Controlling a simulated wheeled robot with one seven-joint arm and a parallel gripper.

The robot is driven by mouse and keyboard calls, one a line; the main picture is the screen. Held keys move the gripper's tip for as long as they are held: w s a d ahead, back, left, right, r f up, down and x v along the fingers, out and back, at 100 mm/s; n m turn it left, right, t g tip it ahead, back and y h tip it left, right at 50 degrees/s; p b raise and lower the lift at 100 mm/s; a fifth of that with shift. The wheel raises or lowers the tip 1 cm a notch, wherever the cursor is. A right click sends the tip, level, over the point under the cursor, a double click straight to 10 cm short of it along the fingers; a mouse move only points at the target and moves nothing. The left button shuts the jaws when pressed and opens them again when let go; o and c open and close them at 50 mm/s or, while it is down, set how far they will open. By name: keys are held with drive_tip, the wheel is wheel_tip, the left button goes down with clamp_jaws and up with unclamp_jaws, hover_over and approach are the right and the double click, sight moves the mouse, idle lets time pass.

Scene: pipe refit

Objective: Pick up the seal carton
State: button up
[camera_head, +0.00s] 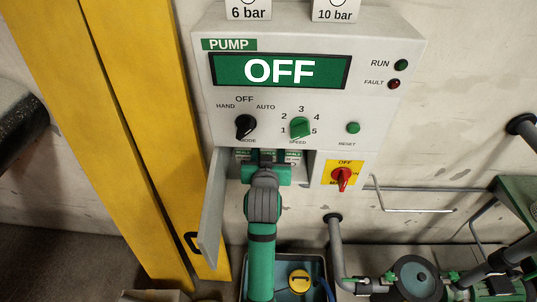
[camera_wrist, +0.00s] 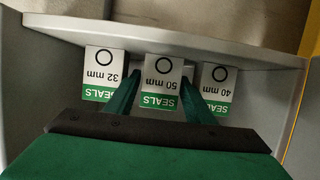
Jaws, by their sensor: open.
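Three white seal cartons with green bands stand side by side in the small cabinet, their print upside down in the wrist view: a 32 mm carton (camera_wrist: 102,70) at left, a 50 mm carton (camera_wrist: 161,80) in the middle and a 40 mm carton (camera_wrist: 215,85) at right. My gripper (camera_wrist: 160,88) is open, with its green fingers on either side of the 50 mm carton. I cannot tell whether the fingers touch it. In the head view my gripper (camera_head: 265,168) reaches into the cabinet under the pump panel and hides most of the cartons.
The cabinet's grey door (camera_head: 214,205) hangs open left of my arm. The pump panel (camera_head: 300,90), reading OFF, is just above. A red switch on a yellow plate (camera_head: 342,174) is to the right. A tray with a yellow object (camera_head: 299,281) lies below; pipes and a pump are lower right.

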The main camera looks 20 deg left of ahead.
drive_tip(key=c, duration=0.8)
drive_tip(key=shift+r, duration=0.15)
